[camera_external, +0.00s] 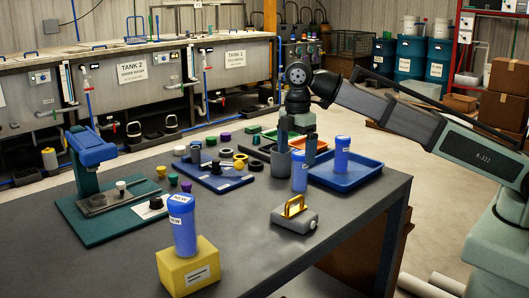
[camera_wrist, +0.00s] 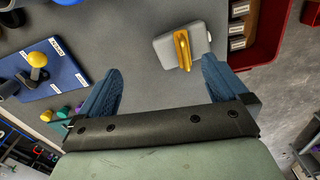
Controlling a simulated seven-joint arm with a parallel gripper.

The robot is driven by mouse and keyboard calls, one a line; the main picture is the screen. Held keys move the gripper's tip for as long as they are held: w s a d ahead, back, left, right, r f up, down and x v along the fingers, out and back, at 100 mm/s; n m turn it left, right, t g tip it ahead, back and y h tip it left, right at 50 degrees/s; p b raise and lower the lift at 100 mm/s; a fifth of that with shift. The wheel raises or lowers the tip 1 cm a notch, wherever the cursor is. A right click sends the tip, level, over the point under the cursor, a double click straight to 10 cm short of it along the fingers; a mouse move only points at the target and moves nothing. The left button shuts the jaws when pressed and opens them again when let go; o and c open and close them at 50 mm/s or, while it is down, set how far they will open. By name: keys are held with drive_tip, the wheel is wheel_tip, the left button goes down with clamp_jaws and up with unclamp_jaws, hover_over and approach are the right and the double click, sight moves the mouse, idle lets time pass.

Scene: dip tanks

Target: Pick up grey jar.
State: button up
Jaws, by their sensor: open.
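A grey, cylinder-shaped jar (camera_external: 281,164) stands on the dark table in the external view, left of the blue tray. My gripper (camera_external: 297,150) is above the table with its blue fingers pointing down, close to the jar; the left finger overlaps the jar's top in the picture. I cannot tell whether they touch. In the wrist view my gripper (camera_wrist: 160,85) is open, its two blue fingers wide apart with only grey surface clearly showing between them. I cannot make out the jar there.
A blue tray (camera_external: 372,178) holds a blue cylinder (camera_external: 342,154); another blue cylinder (camera_external: 299,171) stands in front. A grey block with a yellow handle (camera_external: 295,218) lies nearer, also in the wrist view (camera_wrist: 165,47). A yellow block (camera_external: 190,266) carries a blue cylinder (camera_external: 183,225).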

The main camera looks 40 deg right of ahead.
sight(281, 161)
drive_tip(key=shift+w+d+m, duration=0.5)
drive_tip(key=shift+w+d, duration=7.45)
drive_tip(key=shift+w, duration=1.95)
wheel_tip(281, 161, down, 13)
drive_tip(key=shift+w+a+r, duration=0.1)
drive_tip(key=shift+w+r, duration=0.05)
drive_tip(key=shift+r, duration=0.05)
drive_tip(key=c, duration=1)
